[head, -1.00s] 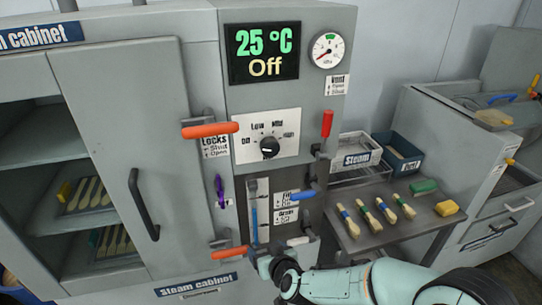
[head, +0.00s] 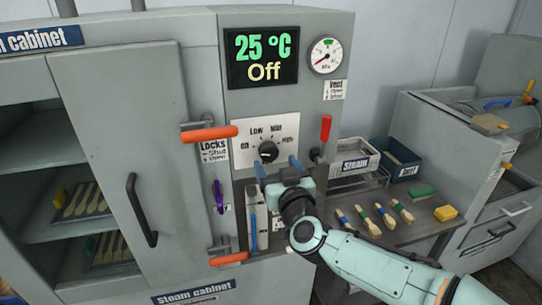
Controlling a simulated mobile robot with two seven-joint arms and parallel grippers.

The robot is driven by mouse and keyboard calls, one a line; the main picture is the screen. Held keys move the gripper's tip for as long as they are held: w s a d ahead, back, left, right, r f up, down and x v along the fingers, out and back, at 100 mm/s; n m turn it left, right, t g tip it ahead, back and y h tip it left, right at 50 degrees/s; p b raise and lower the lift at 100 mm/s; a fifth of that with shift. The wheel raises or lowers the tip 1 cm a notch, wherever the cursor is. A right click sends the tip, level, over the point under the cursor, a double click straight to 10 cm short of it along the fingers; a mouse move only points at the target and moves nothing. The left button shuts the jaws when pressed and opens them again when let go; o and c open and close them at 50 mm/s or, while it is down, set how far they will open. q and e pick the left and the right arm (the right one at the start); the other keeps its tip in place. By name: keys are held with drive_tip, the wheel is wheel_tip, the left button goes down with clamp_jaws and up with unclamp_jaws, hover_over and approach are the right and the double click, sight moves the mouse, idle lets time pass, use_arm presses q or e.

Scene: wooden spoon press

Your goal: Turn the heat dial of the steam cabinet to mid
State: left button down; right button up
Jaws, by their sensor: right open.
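The heat dial (head: 268,152) is a black knob on a white plate (head: 245,128) marked with settings including Low, Mid and High. The plate sits on the control panel of the grey steam cabinet (head: 215,75). The display (head: 262,57) above it reads 25 °C and Off. The dial's pointer is too small to read surely. My right gripper (head: 277,168) is open, its two blue fingers pointing up at the panel just below the dial. The fingertips look apart from the knob, though depth is hard to judge. My left gripper is out of view.
Orange lock handles (head: 209,134) stick out left of the dial, and a red vent lever (head: 325,128) stands at its right. A pressure gauge (head: 326,56) is above.

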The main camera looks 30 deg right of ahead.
sight(270, 155)
drive_tip(key=x, duration=0.5)
drive_tip(key=shift+w, duration=0.1)
drive_tip(key=c, duration=1)
